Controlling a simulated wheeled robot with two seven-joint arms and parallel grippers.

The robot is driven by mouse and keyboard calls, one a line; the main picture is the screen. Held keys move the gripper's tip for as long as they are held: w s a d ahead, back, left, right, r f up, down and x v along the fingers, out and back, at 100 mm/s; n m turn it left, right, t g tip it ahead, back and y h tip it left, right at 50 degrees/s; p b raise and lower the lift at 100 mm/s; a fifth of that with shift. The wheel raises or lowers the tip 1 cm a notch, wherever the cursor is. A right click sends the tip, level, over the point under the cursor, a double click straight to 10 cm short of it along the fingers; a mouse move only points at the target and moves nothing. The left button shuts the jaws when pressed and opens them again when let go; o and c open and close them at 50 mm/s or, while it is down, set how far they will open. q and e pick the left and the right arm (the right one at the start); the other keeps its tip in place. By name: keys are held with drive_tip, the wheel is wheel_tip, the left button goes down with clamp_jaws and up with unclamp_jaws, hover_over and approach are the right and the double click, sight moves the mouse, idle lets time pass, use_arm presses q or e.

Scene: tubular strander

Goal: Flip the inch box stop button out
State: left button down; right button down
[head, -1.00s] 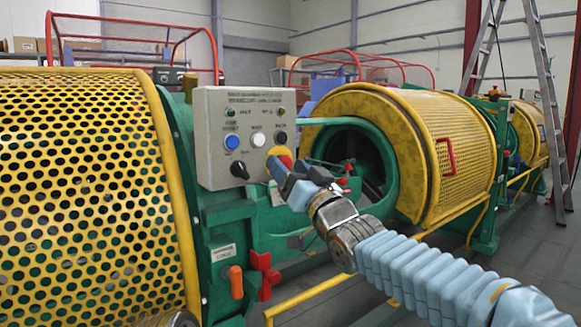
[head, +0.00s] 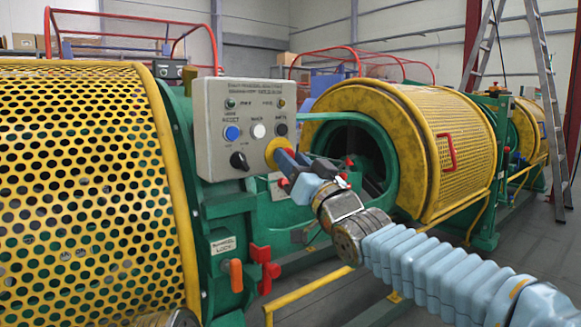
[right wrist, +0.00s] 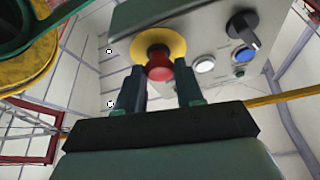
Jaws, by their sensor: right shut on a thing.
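The inch box (head: 207,140) is a grey control panel box with labels, lamps and buttons. Its stop button is a red mushroom cap (right wrist: 158,67) in front of a round yellow plate (right wrist: 152,40). In the head view the yellow plate (head: 277,147) shows at the box's lower right, and my gripper mostly hides the red cap. My right gripper (head: 287,168) is at the button. In the right wrist view its fingers (right wrist: 159,82) stand either side of the cap, shut on it. My left gripper is not in view.
The box also carries a black selector knob (head: 239,160), a blue button (head: 232,133) and a white button (head: 258,131). A yellow perforated guard (head: 80,190) stands at left. Red handles (head: 263,268) lie below the box. A stepladder (head: 545,90) stands at far right.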

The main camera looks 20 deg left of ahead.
drive_tip(key=c, duration=0.7)
unclamp_jaws()
drive_tip(key=shift+d, duration=0.1)
drive_tip(key=b+v, duration=0.3)
drive_tip(key=v, duration=1.1)
drive_tip(key=w+d+f+m+g+h+p, duration=0.15)
drive_tip(key=w+f+h, duration=0.4)
drive_tip(key=f, duration=0.95)
drive_tip(key=w+d+f+m+g+h+p, duration=0.1)
drive_tip(key=d+f+m+h, duration=0.15)
drive_tip(key=f, duration=0.85)
drive_tip(key=w+d+f+m+g+h+p, duration=0.1)
drive_tip(key=w+d+f+g+p, duration=0.15)
drive_tip(key=f, duration=0.75)
drive_tip(key=s+d+f+m+g+h+p, duration=0.1)
drive_tip(key=s+d+f, duration=0.2)
drive_tip(key=f, duration=0.4)
drive_tip(key=s+d+f+g+h, duration=0.1)
drive_tip(key=s+d+f, duration=0.2)
drive_tip(key=f, duration=0.3)
drive_tip(key=s+d+f+m+g+p, duration=0.1)
drive_tip(key=s+d+f+g, duration=0.1)
drive_tip(key=s+f, duration=0.5)
drive_tip(key=s+d+f+m+g+h+p, duration=0.1)
drive_tip(key=s+f+g, duration=0.4)
drive_tip(key=s, duration=0.9)
drive_tip(key=d+f+p, duration=0.1)
drive_tip(key=d+f, duration=0.1)
drive_tip(key=shift+s+d, duration=0.2)
drive_tip(key=shift+d, duration=0.1)
